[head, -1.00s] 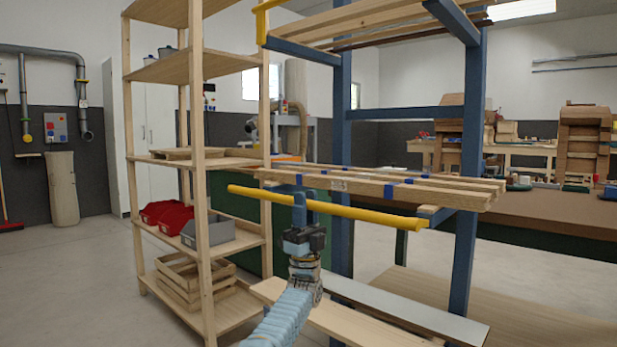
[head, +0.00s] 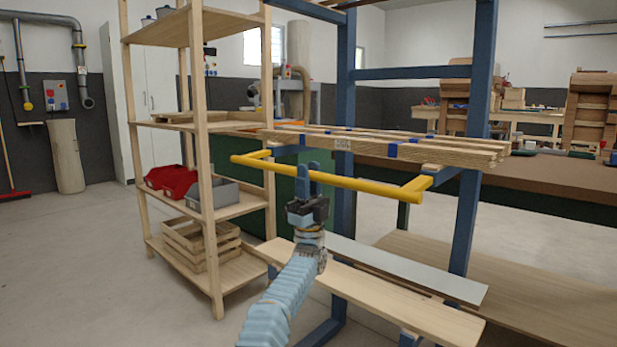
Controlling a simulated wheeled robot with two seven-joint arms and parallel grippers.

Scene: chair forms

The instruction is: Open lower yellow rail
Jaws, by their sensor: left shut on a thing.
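The lower yellow rail (head: 358,184) runs across the front of the blue rack, below the bundled planks. Its short side arms show at both ends, and the bar stands out from the rack and hangs a little below the planks. My left gripper (head: 308,178) reaches up from below and is shut on the rail, left of its middle. My right gripper is not in view.
Bundled planks (head: 400,151) lie on the rack arms just behind the rail. Loose boards (head: 390,297) lie on the lower level beneath my arm. A wooden shelf (head: 199,150) with red and grey bins stands close on the left.

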